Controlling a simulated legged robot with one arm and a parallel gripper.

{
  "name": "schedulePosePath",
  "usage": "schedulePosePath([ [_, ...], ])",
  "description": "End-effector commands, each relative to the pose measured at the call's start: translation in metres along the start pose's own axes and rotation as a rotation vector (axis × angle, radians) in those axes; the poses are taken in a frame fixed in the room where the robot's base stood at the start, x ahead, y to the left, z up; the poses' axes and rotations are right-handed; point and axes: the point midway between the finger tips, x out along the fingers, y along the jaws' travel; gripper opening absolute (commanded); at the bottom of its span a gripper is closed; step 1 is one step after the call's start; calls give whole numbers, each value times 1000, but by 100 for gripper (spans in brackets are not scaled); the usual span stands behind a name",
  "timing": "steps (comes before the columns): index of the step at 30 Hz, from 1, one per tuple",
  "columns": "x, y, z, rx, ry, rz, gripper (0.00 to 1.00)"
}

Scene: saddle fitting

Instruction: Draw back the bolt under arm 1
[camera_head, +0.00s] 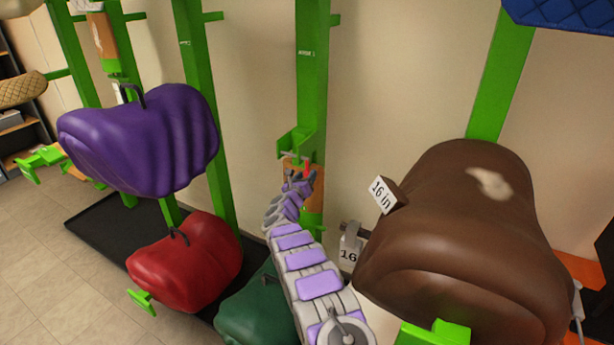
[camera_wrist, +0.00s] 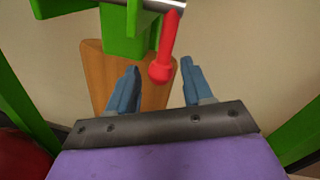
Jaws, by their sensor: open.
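A green bracket (camera_head: 291,143) sits on a green post (camera_head: 312,85); the post's small label is too blurred to read surely. In the wrist view a silver bolt (camera_wrist: 172,4) crosses the top beside the green bracket (camera_wrist: 128,35), and its red handle (camera_wrist: 166,45) hangs down with a rounded end. My gripper (camera_wrist: 160,67) is open, with one blue finger on each side of the handle's lower end and gaps showing on both sides. In the head view my gripper (camera_head: 298,183) is at the bracket, and the red handle (camera_head: 307,173) is partly hidden.
A wooden piece (camera_wrist: 96,70) lies behind the left finger. A brown saddle (camera_head: 460,240) tagged 16 in stands close to the right of my arm. Purple (camera_head: 145,140), red (camera_head: 190,260) and green (camera_head: 250,315) saddles are to the left. Bare wall shows around the post.

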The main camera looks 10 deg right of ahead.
Motion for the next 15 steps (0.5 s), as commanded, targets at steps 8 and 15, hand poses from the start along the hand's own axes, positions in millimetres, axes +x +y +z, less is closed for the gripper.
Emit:
schedulePosePath([
  [8, 14, 0, -1, 4, 0, 4, 51],
  [15, 19, -1, 1, 6, -3, 5, 51],
])
